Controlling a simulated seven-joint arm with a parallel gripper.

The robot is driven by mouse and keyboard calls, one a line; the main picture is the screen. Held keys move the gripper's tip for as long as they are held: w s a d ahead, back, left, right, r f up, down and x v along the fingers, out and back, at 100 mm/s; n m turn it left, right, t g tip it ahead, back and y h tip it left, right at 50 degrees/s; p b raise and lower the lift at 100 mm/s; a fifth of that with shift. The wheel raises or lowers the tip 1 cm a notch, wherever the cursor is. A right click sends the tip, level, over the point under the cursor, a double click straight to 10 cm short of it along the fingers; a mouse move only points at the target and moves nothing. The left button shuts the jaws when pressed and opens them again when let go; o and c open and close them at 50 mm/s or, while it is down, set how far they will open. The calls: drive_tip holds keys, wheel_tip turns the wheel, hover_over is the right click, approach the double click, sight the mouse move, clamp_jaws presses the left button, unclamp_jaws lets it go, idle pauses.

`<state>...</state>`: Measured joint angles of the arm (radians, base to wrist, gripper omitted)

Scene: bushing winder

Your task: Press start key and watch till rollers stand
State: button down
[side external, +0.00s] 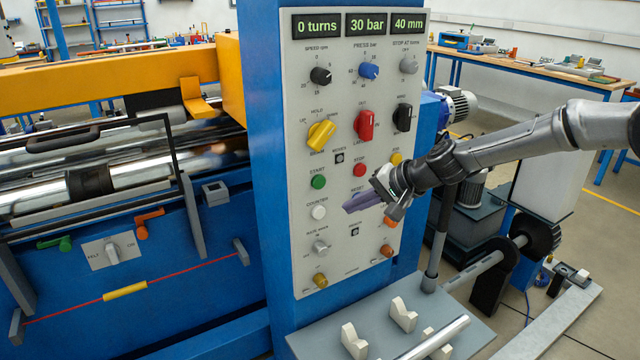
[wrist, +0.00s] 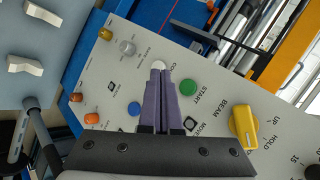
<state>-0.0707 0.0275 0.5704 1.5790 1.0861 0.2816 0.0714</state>
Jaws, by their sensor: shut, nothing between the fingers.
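The green START key (side external: 318,182) is on the light grey control panel (side external: 300,255); in the wrist view the START key (wrist: 188,87) is just right of my fingertips. My gripper (side external: 347,208) is shut and empty, its purple fingers together. In the wrist view my gripper's tips (wrist: 160,68) overlap the white COUNTER button's lower edge (wrist: 159,64). In the side view the tips are right of and below START, not on it. The rollers (side external: 130,178) lie at the left, partly behind a dark frame, and look streaked. The turns display (side external: 317,25) reads 0 turns.
Other displays read 30 bar (side external: 367,24) and 40 mm (side external: 409,23). A red STOP button (side external: 359,170), yellow knob (side external: 321,134) and red knob (side external: 364,125) are close by on the panel. A grey shelf (side external: 375,318) with white V-blocks stands below.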

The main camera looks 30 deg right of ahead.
sight(319, 183)
drive_tip(key=shift+w, duration=4.25)
drive_tip(key=shift+w, duration=0.4)
